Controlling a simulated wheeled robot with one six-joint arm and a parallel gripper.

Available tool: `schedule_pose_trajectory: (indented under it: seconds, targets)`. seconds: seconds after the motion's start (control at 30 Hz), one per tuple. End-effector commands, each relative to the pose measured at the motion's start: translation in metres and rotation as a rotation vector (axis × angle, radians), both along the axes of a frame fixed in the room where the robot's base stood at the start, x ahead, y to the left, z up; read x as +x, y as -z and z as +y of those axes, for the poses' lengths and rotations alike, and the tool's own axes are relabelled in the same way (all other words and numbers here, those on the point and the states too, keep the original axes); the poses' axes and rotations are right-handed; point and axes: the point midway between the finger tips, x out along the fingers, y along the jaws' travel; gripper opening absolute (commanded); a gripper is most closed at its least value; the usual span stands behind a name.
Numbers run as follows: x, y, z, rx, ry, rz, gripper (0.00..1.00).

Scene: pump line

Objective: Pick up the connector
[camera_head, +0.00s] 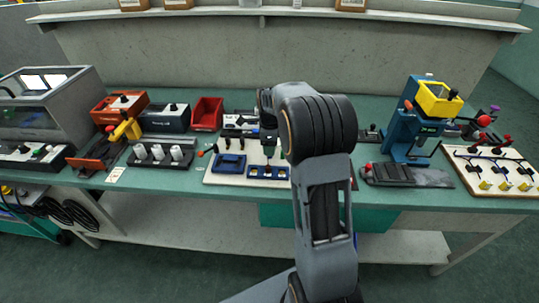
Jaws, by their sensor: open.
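My arm rises from the bottom of the head view and bends over the table, and its forearm is largely hidden behind the elbow. My gripper (268,157) shows small and dark, pointing down over the right part of a white board (215,179). The board carries two blue frames, a left one (229,164) and a right one (268,172) below my gripper. No part can be told for sure as the connector at this size. Whether anything lies between the fingertips is too small to see.
Left of the board stand white cylinders on a grey block (160,162), a red bin (207,114) and an orange box (119,106). On the right are a blue press (408,130) with a yellow top and a board with several yellow parts (494,169). A wall stands behind the table.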

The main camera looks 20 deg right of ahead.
Motion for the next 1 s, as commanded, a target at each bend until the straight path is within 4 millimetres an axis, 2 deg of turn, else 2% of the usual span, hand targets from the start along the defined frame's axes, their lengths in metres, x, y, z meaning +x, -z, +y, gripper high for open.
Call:
schedule_pose_trajectory:
  seconds: [0.1, 0.2, 0.53, 1.0]
  targets:
    - [-0.001, 0.017, 0.0, 0.0, 0.0, 0.002, 0.47]
    - [-0.001, 0.024, 0.0, 0.0, 0.0, 0.001, 0.47]
    - [-0.001, 0.028, 0.0, 0.0, 0.0, -0.001, 0.47]
    - [-0.001, 0.028, 0.0, 0.0, 0.0, -0.001, 0.02]
